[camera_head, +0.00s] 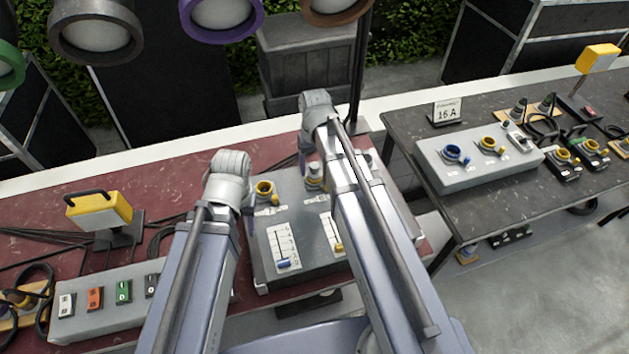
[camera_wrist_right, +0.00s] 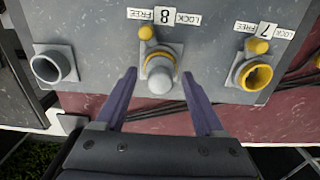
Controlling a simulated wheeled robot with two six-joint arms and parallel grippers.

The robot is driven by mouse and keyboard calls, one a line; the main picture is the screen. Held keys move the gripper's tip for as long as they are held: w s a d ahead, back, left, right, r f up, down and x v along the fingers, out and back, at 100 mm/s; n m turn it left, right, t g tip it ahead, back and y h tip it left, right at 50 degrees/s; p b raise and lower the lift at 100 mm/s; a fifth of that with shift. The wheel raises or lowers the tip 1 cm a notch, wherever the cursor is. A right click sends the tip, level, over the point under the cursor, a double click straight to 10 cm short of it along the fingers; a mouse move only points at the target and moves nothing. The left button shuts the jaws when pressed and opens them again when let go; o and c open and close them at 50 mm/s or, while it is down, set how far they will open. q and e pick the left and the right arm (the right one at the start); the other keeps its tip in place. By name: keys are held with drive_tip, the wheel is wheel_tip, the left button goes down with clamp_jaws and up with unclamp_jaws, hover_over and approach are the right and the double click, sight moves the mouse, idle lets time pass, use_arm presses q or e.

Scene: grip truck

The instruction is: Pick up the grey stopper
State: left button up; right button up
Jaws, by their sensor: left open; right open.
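In the right wrist view, the grey stopper (camera_wrist_right: 160,81) has a rounded grey tip and sits in a yellow-ringed socket labelled 8. My right gripper (camera_wrist_right: 160,74) is open, with one purple finger on each side of the stopper, apart from it. In the head view the stopper (camera_head: 315,171) shows on the grey panel box (camera_head: 290,215), just left of my right arm. My right gripper (camera_head: 308,160) is mostly hidden by its own wrist there. My left gripper (camera_head: 246,215) is beside the panel box's left edge, its fingers mostly hidden behind the arm.
An empty yellow-ringed socket (camera_wrist_right: 255,75) and an empty grey socket (camera_wrist_right: 53,66) flank the stopper. The red table (camera_head: 130,190) also holds a yellow lamp (camera_head: 98,211) and a switch box (camera_head: 100,300). A dark table (camera_head: 480,208) with another panel (camera_head: 475,170) stands to the right.

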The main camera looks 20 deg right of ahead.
drive_tip(key=shift+f, duration=0.15)
clamp_jaws()
idle(0.5)
